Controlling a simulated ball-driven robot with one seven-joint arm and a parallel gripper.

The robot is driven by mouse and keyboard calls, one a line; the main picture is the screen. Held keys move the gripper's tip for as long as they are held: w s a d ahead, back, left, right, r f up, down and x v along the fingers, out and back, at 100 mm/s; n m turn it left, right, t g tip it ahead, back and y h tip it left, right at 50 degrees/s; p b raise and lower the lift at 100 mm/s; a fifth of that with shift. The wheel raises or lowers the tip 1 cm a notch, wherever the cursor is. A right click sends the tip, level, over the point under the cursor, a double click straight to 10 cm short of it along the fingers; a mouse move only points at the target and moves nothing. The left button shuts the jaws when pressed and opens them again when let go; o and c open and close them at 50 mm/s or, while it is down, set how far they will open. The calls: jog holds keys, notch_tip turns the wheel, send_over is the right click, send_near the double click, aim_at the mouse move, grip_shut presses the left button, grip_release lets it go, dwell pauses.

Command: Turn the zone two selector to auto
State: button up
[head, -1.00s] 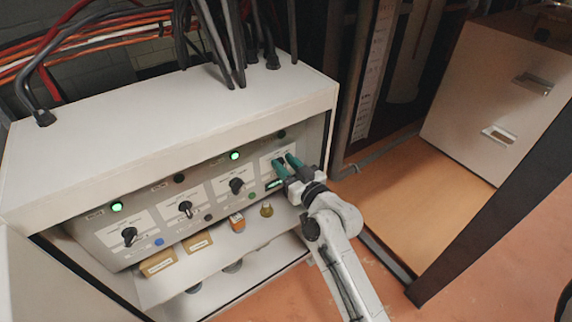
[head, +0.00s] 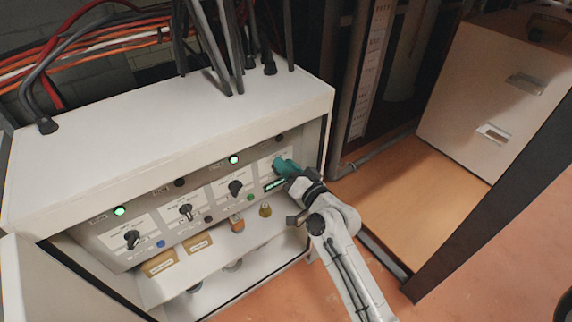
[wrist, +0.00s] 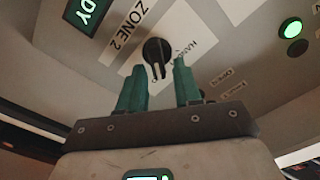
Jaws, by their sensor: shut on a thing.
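The zone two selector (wrist: 156,50) is a black round knob with a pale pointer line, beside the printed "ZONE 2" label (wrist: 124,38) in the wrist view. Text starting "HAN" is printed to its right, partly behind a finger. My gripper (wrist: 159,68) has its teal fingers on either side of the knob's handle, shut on it. In the head view my gripper (head: 280,164) is at the rightmost panel section and hides the selector. The auto marking cannot be read.
Three other black selectors (head: 236,188) sit to the left on the panel. A green lamp (head: 233,160) is lit above.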

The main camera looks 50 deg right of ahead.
jog(key=shift+d+f+m, duration=0.1)
jog(key=shift+m, duration=0.5)
jog(key=shift+f, duration=0.1)
jog(key=o, duration=0.7)
jog(key=shift+s, duration=0.1)
jog(key=v, duration=1)
jog(key=shift+s+b, duration=0.35)
